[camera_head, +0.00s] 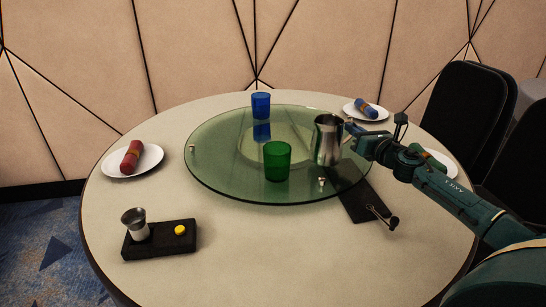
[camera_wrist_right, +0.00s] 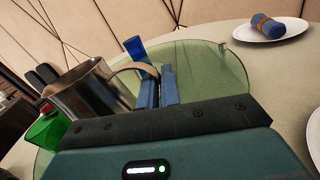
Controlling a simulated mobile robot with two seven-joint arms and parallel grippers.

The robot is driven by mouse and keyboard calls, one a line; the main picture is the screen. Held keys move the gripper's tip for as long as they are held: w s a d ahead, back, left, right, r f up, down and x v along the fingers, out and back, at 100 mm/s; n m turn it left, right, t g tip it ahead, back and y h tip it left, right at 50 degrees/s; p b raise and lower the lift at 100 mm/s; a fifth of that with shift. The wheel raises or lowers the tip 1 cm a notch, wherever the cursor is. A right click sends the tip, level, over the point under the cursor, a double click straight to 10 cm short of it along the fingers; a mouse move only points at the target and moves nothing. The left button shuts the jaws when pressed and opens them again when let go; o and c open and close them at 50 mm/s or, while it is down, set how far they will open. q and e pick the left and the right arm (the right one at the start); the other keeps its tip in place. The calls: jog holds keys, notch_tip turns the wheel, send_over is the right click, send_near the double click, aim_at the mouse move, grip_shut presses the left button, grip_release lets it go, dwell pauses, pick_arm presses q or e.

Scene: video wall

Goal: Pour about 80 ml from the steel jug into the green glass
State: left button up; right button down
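The steel jug (camera_head: 327,142) is at the right part of the glass turntable, roughly upright, just right of the green glass. My right gripper (camera_head: 353,132) is at its handle side. In the right wrist view the fingers (camera_wrist_right: 168,86) are close together around the handle of the jug (camera_wrist_right: 88,92). Whether the jug's base touches the turntable is hard to tell. The green glass (camera_head: 277,163) stands upright near the turntable's front; part of it shows in the wrist view (camera_wrist_right: 46,130). Its contents cannot be seen. My left gripper is not in view.
A blue glass (camera_head: 261,106) stands at the back of the turntable (camera_head: 225,180). Plates with rolled napkins lie left (camera_head: 150,164) and back right (camera_head: 352,111). A black tray with a small steel cup (camera_head: 135,224) is front left.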

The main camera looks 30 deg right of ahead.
aim_at(346, 121)
jog(key=shift+w+f, duration=0.1)
jog(key=shift+f, duration=0.25)
jog(key=shift+r, duration=0.1)
